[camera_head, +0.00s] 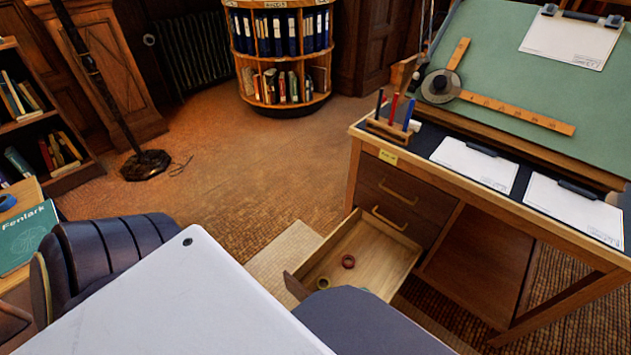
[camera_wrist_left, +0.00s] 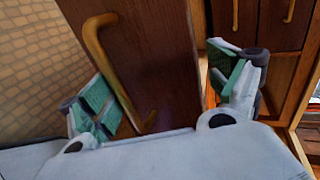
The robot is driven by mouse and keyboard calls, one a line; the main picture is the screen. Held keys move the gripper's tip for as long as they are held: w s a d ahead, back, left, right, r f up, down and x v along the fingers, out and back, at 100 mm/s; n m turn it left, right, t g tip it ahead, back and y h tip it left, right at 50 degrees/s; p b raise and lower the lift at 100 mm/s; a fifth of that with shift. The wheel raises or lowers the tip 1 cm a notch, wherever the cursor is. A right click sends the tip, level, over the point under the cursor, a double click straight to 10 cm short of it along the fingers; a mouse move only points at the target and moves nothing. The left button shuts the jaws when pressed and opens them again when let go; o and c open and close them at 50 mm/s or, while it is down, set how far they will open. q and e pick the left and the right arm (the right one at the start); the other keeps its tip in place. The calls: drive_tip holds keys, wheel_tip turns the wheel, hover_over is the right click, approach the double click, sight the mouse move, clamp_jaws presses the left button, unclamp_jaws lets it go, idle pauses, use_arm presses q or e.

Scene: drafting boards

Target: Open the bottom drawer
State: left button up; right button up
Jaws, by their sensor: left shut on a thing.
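The bottom drawer (camera_head: 375,258) of the desk is pulled out, its pale wooden inside showing in the head view. Its dark front (camera_head: 296,287) is mostly hidden there. In the left wrist view, the drawer front (camera_wrist_left: 160,60) fills the middle, with a brass handle (camera_wrist_left: 98,55) on it. My left gripper (camera_wrist_left: 165,90) has one green-padded finger beside the handle and the other past the front's right edge. It is shut on the drawer front; the exact contact is unclear. My right gripper is in neither view.
The two drawers above, with an upper handle (camera_head: 398,192), are shut. A dark padded chair (camera_head: 110,245) stands at left. Open floor (camera_head: 230,170) lies behind.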

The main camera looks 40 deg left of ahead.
use_arm(q)
drive_tip(key=shift+s+r, duration=0.1)
drive_tip(key=shift+r, duration=0.7)
drive_tip(key=shift+c, duration=0.4)
drive_tip(key=shift+s+r+p, duration=0.1)
drive_tip(key=shift+s+p, duration=0.1)
drive_tip(key=shift+p, duration=0.1)
drive_tip(key=shift+c, duration=1.2)
drive_tip(key=shift+s, duration=0.25)
drive_tip(key=c, duration=0.6)
drive_tip(key=shift+s, duration=0.6)
drive_tip(key=shift+s+f+p+v, duration=0.1)
drive_tip(key=shift+f+p+v, duration=0.3)
drive_tip(key=shift+v, duration=1.1)
drive_tip(key=shift+s+f+p+v, duration=0.15)
drive_tip(key=shift+p+v, duration=0.45)
drive_tip(key=shift+v, duration=0.9)
drive_tip(key=shift+s+f+p+v, duration=0.1)
drive_tip(key=shift+f+p+v, duration=0.3)
drive_tip(key=shift+v, duration=1.1)
drive_tip(key=shift+a+r, duration=0.1)
drive_tip(key=shift+o, duration=0.2)
